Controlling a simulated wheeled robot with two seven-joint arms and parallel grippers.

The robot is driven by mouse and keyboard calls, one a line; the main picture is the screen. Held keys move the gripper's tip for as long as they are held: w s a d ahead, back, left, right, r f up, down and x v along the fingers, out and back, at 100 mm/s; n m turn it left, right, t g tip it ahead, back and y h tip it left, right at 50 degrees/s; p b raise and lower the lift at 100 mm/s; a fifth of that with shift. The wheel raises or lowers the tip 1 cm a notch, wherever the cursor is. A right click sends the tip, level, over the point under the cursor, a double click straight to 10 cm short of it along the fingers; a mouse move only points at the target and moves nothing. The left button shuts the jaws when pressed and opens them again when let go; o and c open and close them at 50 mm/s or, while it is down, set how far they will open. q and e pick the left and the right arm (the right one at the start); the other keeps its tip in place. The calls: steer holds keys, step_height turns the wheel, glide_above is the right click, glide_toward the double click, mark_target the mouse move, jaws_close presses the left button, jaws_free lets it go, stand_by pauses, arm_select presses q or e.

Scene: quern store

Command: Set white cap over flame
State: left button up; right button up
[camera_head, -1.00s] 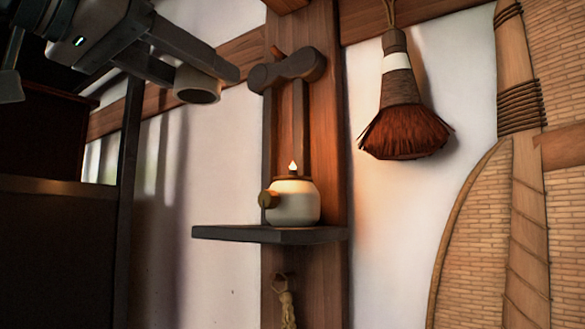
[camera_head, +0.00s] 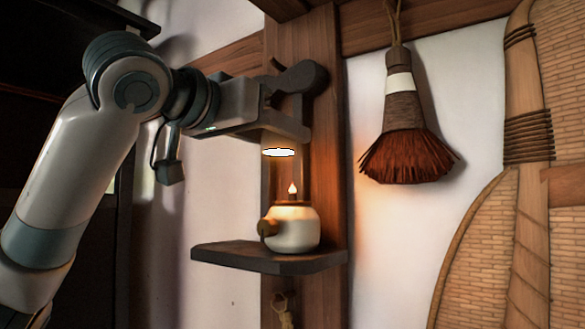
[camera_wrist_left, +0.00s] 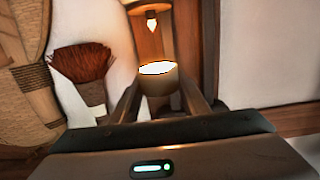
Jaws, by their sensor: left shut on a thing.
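The lamp (camera_head: 293,230) is a squat pale pot with a brown spout, standing on a dark wall shelf (camera_head: 270,258). A small flame (camera_head: 292,188) burns upright on its top; the flame also shows near the top of the left wrist view (camera_wrist_left: 152,22). My left gripper (camera_head: 284,136) is shut on the white cap (camera_head: 279,152) and holds it above the flame, slightly left of it in the head view, with a clear gap. The cap's bright round underside faces down. In the left wrist view the cap (camera_wrist_left: 158,82) sits between both fingers. My right gripper is not in view.
A wooden post (camera_head: 333,200) rises behind the shelf, with a dark bracket (camera_head: 305,80) close behind my left gripper. A hanging brush (camera_head: 405,120) and a large woven basket piece (camera_head: 490,240) are to the right. White wall shows between post and basket.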

mark_target(291, 153)
arm_select(q)
steer(key=w+d+f+p, duration=0.1)
steer(key=w+f+p, duration=0.1)
steer(key=shift+w+d+f, duration=0.15)
steer(key=shift+w+d, duration=0.25)
steer(key=shift+a+f, duration=0.1)
steer(key=shift+f, duration=0.45)
step_height(291, 153, down, 2)
steer(key=shift+f+p, duration=0.25)
steer(key=shift+p, duration=0.55)
steer(key=shift+w+f+p, duration=0.15)
steer(key=shift+f+p, duration=0.25)
steer(key=shift+p, duration=0.1)
steer(key=shift+d+f, duration=0.15)
steer(key=shift+d, duration=0.05)
